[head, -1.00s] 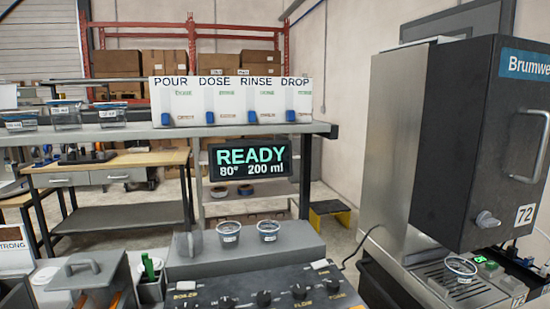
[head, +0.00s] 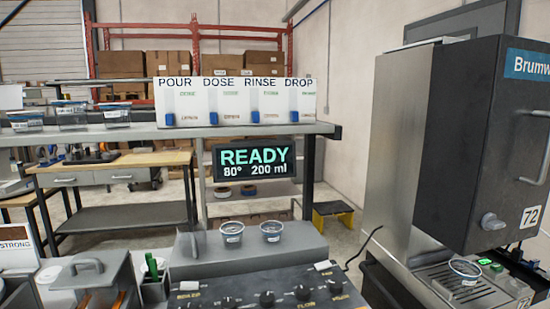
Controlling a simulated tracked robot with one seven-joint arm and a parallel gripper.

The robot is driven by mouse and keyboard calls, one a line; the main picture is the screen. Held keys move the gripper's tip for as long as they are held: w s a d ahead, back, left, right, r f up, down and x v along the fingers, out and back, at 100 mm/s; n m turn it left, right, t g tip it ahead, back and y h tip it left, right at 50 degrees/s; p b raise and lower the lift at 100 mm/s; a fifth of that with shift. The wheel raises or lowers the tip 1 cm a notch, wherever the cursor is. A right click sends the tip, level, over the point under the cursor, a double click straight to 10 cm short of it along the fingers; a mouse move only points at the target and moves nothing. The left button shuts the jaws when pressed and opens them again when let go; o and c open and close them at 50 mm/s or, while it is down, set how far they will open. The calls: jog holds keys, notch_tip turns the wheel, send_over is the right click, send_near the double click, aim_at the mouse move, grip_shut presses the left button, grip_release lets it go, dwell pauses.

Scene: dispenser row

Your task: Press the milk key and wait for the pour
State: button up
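A dark dispensing machine (head: 480,150) with a blue "Brumwe…" sign, cut off by the frame, stands at the right. It bears the number 72 and a grey knob (head: 492,221) low on its front. A small clear cup (head: 465,268) stands on its drip tray (head: 447,287). A small green-lit key (head: 485,262) shows beside the cup. I cannot read a milk label on any key, and no stream of liquid shows. A display (head: 254,159) reads READY, 80°, 200 ml. My gripper is not in view.
A dark console (head: 250,292) with several knobs lies in front. Two cups (head: 231,232) stand on the grey ledge behind it. A lidded grey container (head: 95,275) is at lower left.

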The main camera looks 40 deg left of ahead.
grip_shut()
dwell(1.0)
